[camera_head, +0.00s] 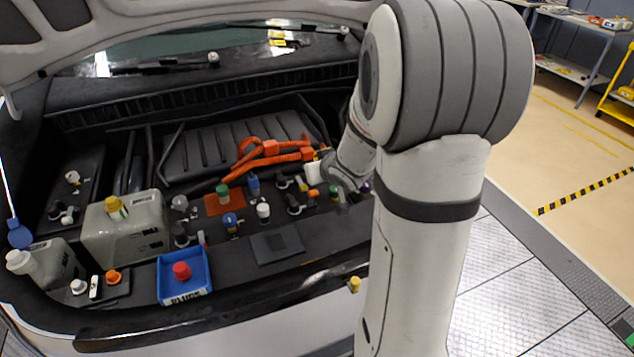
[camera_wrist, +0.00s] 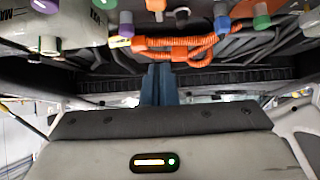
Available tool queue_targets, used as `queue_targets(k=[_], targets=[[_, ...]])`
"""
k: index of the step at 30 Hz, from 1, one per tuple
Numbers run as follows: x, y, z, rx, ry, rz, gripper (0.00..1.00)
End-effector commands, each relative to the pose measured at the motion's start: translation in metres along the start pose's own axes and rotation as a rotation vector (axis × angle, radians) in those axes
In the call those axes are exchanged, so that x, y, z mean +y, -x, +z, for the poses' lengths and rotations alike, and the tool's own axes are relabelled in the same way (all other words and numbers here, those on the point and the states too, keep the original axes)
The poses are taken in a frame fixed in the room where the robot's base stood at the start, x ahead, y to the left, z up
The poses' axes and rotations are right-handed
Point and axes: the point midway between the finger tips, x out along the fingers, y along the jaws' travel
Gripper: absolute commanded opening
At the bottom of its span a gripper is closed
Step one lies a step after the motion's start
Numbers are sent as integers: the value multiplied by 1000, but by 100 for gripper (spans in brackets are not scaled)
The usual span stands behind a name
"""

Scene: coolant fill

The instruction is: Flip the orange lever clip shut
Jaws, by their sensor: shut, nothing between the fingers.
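Thick orange cables with orange connector blocks (camera_head: 272,148) lie across the back middle of the engine bay. They also show in the wrist view (camera_wrist: 180,43), beyond my fingertips. I cannot tell which orange part is the lever clip, or whether it is up or down. My gripper (camera_wrist: 161,68) is shut and empty, its two blue-grey fingers together just below the orange cables in the wrist view. The gap between fingertips and cables is hard to judge. In the head view my arm hides most of my gripper, at the right of the bay.
Several coloured caps stand around the cables, among them a blue one (camera_head: 230,219) and a green one (camera_head: 222,190). A large grey-green reservoir (camera_head: 125,237) with a yellow cap is at the left. A blue tray (camera_head: 184,292) holds a red cap. The raised hood (camera_head: 130,25) overhangs the bay.

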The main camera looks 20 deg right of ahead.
Motion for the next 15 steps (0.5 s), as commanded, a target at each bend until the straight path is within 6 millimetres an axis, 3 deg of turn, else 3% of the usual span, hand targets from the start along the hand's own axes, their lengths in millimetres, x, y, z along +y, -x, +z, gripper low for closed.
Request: queue_targets(k=[5, 15], targets=[[0, -13, 2, -2, 2, -1, 0], [0, -82, 3, -2, 1, 0, 0]])
